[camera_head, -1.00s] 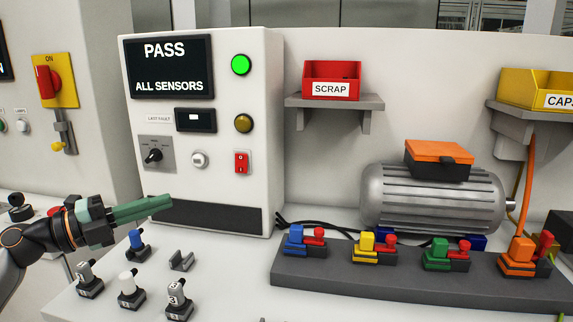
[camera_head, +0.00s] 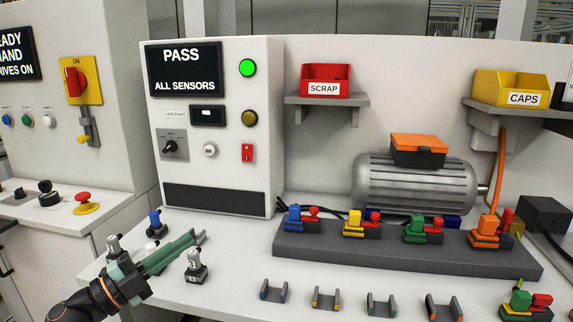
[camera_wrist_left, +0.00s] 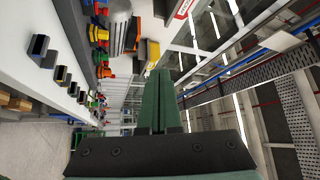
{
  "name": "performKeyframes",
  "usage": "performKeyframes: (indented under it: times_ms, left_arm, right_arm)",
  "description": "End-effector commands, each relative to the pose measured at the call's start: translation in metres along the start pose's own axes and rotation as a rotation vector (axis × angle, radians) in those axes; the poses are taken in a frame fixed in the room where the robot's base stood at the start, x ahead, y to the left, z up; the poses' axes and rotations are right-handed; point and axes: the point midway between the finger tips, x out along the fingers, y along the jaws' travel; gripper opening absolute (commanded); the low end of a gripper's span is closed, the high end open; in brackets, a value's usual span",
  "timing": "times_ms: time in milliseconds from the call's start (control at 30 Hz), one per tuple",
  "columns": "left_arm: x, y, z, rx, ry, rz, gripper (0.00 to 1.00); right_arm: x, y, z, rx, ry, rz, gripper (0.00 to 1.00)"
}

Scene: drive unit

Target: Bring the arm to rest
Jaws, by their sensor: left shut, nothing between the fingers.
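My left gripper (camera_head: 190,240) has green fingers, pressed together with nothing between them. It reaches in from the lower left of the head view, over the front left of the white bench (camera_head: 235,290). It partly covers a white-topped connector (camera_head: 153,247) and overlaps the area beside the connector marked 3 (camera_head: 195,266). I cannot tell whether it touches either. In the left wrist view the shut fingers (camera_wrist_left: 160,74) point away into the room, past the bench. My right gripper is in neither current view.
A test cabinet (camera_head: 212,190) reads PASS, ALL SENSORS. A motor (camera_head: 412,184) stands behind a dark rail (camera_head: 400,251) of coloured connectors. Empty cradles, including a blue-marked one (camera_head: 273,291), line the bench front. A red SCRAP bin (camera_head: 325,80) and yellow CAPS bin (camera_head: 512,90) sit on shelves.

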Motion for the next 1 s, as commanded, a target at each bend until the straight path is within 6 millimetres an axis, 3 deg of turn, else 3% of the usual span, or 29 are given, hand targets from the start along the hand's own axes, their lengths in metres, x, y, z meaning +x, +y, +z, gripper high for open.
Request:
performKeyframes:
  times_ms: [167, 367, 467, 600, 700, 800, 1000]
  left_arm:
    - [-0.026, 0.069, 0.006, -0.306, -0.208, -0.106, 0.00]
    - [-0.088, 0.168, 0.004, -0.659, -0.548, -0.145, 0.00]
    - [-0.129, 0.223, -0.012, -0.834, -0.738, -0.125, 0.00]
    - [-0.186, 0.292, -0.051, -1.057, -0.988, -0.063, 0.00]
    - [-0.217, 0.325, -0.082, -1.172, -1.115, -0.014, 0.00]
    - [-0.237, 0.346, -0.105, -1.250, -1.197, 0.024, 0.00]
    - [-0.249, 0.358, -0.121, -1.300, -1.247, 0.051, 0.00]
  right_arm:
    - [-0.010, 0.000, -0.010, 0.000, 0.002, 0.002, 0.88]
    - [-0.018, 0.000, -0.016, 0.000, -0.004, 0.004, 0.88]
    - [-0.024, 0.000, -0.018, 0.001, -0.009, 0.005, 0.88]
    - [-0.029, 0.000, -0.022, 0.002, -0.011, 0.006, 0.88]
    - [-0.031, 0.000, -0.025, 0.002, -0.010, 0.007, 0.88]
    - [-0.033, 0.001, -0.026, 0.002, -0.010, 0.008, 0.88]
    - [-0.033, 0.001, -0.026, 0.002, -0.010, 0.008, 0.88]
